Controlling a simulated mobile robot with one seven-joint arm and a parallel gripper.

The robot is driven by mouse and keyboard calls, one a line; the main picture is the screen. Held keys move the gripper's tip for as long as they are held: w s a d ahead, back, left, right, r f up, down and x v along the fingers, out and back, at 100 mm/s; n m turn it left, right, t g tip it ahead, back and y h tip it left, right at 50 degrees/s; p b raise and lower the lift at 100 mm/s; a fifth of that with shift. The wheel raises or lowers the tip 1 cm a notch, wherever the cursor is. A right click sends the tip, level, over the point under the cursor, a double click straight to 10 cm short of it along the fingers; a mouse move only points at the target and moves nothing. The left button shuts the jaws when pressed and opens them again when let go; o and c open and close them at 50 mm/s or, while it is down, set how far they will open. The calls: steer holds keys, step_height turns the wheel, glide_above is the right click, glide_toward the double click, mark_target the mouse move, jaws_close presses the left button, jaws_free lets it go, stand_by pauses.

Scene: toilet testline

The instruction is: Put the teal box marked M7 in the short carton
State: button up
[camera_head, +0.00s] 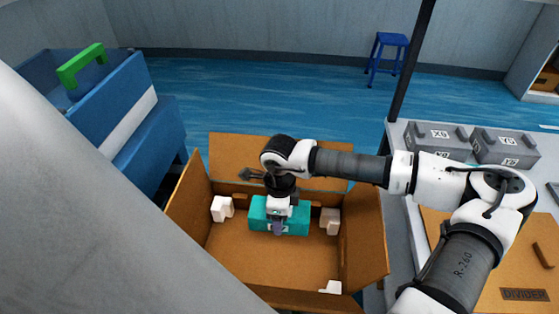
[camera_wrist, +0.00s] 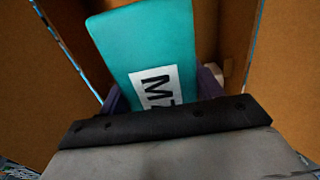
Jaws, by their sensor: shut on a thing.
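The teal box marked M7 (camera_head: 262,214) is inside the open cardboard carton (camera_head: 278,268), toward its far side. My gripper (camera_head: 278,226) reaches down into the carton and is shut on the teal box. In the wrist view the teal box (camera_wrist: 150,45) fills the upper middle, with its white M7 label partly hidden by the gripper body. The gripper (camera_wrist: 162,95) has dark fingers on both sides of the box. I cannot tell whether the box touches the carton floor.
White foam corner blocks (camera_head: 222,208) stand inside the carton. Its flaps are folded outward. Grey boxes marked X (camera_head: 440,138) and Y (camera_head: 503,146) sit on the table at right. A blue bin (camera_head: 110,105) with a green handle stands left. A blue stool (camera_head: 388,55) is far back.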

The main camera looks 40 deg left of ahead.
step_height(320, 180, down, 19)
steer(key=p, duration=0.5)
steer(key=shift+a, duration=0.1)
steer(key=shift+f, duration=0.25)
steer(key=shift+f, duration=0.15)
steer(key=o, duration=1.2)
step_height(320, 180, up, 12)
steer(key=b, duration=0.3)
steer(key=shift+r, duration=0.2)
